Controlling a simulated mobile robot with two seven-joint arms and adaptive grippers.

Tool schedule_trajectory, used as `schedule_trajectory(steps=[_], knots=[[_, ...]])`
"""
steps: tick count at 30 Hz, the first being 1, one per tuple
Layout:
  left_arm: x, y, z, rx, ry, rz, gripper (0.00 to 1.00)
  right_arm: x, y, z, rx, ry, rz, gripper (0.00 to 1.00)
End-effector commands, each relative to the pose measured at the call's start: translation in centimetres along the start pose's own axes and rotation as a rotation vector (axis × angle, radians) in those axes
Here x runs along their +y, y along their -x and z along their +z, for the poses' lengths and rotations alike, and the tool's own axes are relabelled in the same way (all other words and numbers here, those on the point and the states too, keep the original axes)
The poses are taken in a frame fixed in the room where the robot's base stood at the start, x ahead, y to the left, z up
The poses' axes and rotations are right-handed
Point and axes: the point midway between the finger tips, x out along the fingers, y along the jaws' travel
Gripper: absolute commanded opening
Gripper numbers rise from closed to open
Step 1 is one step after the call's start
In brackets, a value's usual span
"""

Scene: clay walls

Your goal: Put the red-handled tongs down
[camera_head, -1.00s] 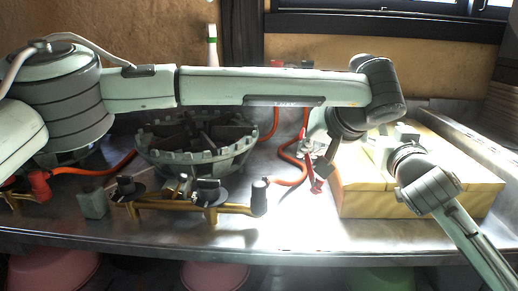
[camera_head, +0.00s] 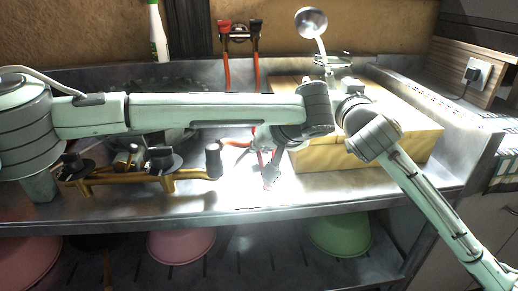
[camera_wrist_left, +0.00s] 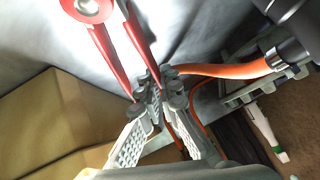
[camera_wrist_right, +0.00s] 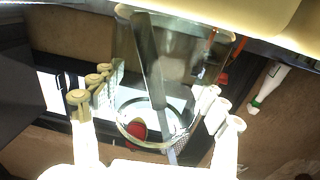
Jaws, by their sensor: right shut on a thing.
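The red-handled tongs (camera_head: 270,174) are at the counter, left of the yellow block; in the left wrist view their two red handles (camera_wrist_left: 108,52) reach the fingertips. My left gripper (camera_head: 268,152) is right at the tongs; in the left wrist view its fingers (camera_wrist_left: 158,92) show a narrow gap, and contact is unclear. My right gripper (camera_wrist_right: 155,90) is around a clear glass vessel (camera_wrist_right: 190,45) with a long utensil in it. In the head view a round-headed metal ladle (camera_head: 311,22) rises above that gripper (camera_head: 338,75).
The pale yellow block (camera_head: 320,157) stands right of the tongs. A brass pipe with dark knobs (camera_head: 150,178) lies along the counter's front left. Pink (camera_head: 181,245) and green bowls (camera_head: 340,235) are on the shelf below.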

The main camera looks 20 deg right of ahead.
Motion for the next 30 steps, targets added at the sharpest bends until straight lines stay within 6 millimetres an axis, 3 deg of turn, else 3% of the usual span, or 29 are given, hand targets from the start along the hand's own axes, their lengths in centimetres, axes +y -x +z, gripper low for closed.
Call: schedule_trajectory(steps=[18,24,30], knots=[[0.43,-1.07,1.02,0.000,0.000,-0.002,0.00,0.00,0.00,-0.03,0.001,0.000,0.000,0.30],[0.43,-1.10,1.08,-0.001,0.000,-0.001,0.26,0.00,0.00,-0.05,0.001,0.000,0.000,0.30],[0.45,-1.09,1.10,-0.002,-0.001,-0.001,0.26,0.01,0.00,-0.06,0.002,0.000,0.000,0.30]])
